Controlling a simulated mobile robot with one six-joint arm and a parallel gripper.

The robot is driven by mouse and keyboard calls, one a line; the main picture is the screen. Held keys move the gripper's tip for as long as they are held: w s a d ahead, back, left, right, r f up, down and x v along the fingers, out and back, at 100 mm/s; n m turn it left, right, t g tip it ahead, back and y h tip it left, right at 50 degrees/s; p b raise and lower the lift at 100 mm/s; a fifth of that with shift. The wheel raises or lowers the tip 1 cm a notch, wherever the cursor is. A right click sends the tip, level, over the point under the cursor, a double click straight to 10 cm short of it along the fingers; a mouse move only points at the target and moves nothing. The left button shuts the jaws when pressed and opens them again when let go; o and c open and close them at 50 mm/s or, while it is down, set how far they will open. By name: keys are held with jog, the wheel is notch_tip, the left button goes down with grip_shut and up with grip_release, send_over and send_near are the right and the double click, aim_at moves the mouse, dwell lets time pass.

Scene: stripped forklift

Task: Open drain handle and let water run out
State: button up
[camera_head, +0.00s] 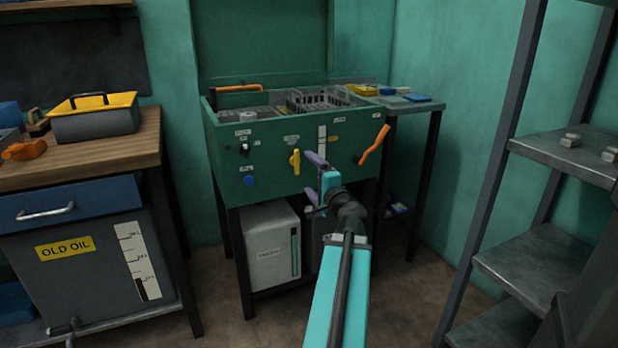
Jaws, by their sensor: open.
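A green washing tank (225,165) on dark legs stands in the middle of the head view. Its front panel carries a yellow handle (295,161), roughly upright, and a slanted orange lever (374,144) at the right. The small labels are too blurred to tell which one is the drain handle. My gripper (308,178) has its two purple fingers apart and nothing visible between them. It is in front of the panel, just right of and slightly below the yellow handle in the picture, seemingly apart from it. No running water shows.
White container (270,248) stands under the tank. At the left, a wooden bench (95,158) stands over an OLD OIL tank (100,275) with a tap (64,328). A grey shelf rack (545,255) stands at the right. Some floor between tank and rack is clear.

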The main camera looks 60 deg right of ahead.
jog(key=shift+b+v, duration=0.95)
jog(key=shift+b, duration=1.9)
jog(key=shift+s+a+b, duration=0.15)
jog(key=shift+b, duration=0.15)
